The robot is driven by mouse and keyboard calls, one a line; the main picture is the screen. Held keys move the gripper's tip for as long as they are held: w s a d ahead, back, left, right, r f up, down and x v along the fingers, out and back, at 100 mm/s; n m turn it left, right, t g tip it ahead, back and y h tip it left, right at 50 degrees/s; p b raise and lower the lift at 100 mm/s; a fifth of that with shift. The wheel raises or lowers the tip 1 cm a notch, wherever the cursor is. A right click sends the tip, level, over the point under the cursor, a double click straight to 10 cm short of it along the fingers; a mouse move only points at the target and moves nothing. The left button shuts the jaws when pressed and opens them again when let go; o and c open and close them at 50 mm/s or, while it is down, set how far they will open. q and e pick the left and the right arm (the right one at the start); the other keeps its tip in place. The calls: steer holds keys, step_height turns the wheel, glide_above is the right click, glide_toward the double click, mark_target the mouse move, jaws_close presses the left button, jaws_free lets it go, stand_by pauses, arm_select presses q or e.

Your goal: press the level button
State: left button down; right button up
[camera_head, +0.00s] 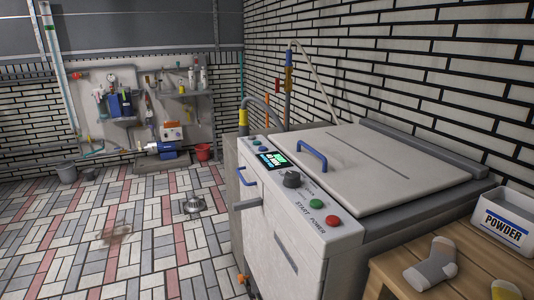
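A white top-loading washing machine (300,262) stands at the right of the head view, its control panel along the left edge of its top. Small blue-green buttons (263,149) sit at the panel's far end. A lit display (272,160) comes after them, then a dark round dial (292,180). A green button (316,204) and a red button (333,221) are at the near end, beside lettering that reads START and POWER. I cannot read a level label, so I cannot tell which button it marks. Neither gripper is in view.
The washer lid (370,165) is closed, with a blue handle (311,156). A wooden bench (460,235) at the right holds a grey sock (434,266) and a POWDER box (505,220). A brick wall stands behind. The tiled floor (150,245) left of the washer is mostly clear.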

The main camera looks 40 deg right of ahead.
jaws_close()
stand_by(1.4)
